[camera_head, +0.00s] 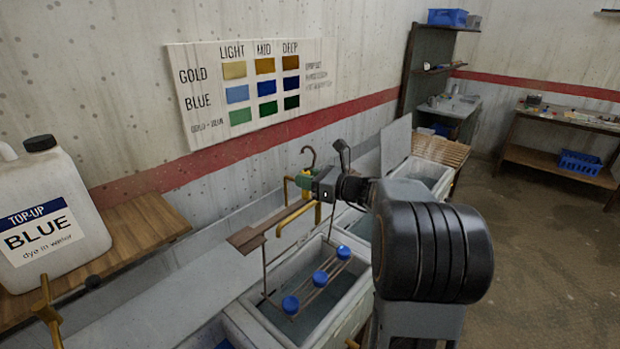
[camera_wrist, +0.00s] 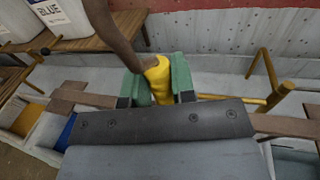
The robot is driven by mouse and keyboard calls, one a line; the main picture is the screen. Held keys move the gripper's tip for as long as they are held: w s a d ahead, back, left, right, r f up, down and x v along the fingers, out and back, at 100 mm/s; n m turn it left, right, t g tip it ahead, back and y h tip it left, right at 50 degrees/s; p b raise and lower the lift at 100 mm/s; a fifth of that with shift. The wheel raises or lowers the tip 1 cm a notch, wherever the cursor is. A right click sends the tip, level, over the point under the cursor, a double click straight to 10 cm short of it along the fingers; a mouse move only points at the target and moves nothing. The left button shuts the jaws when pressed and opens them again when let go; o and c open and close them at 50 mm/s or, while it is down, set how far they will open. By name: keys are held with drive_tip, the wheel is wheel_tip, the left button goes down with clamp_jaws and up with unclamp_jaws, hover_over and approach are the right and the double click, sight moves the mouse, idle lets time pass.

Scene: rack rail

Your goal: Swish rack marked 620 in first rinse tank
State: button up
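My gripper (camera_head: 306,184) has green fingers, closed on the yellow grip (camera_wrist: 158,80) below a brown hook (camera_wrist: 118,32). I cannot tell whether the discs touch the liquid. No number 620 is legible.
Yellow brackets (camera_head: 283,222) stand by the bar; one shows in the wrist view (camera_wrist: 268,92). Another tank (camera_head: 436,172) lies farther along the row. A BLUE top-up jug (camera_head: 50,215) stands on a wooden shelf (camera_head: 140,235) at left. A colour chart (camera_head: 250,85) is on the wall.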

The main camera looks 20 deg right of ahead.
drive_tip(key=shift+r, duration=0.25)
clamp_jaws()
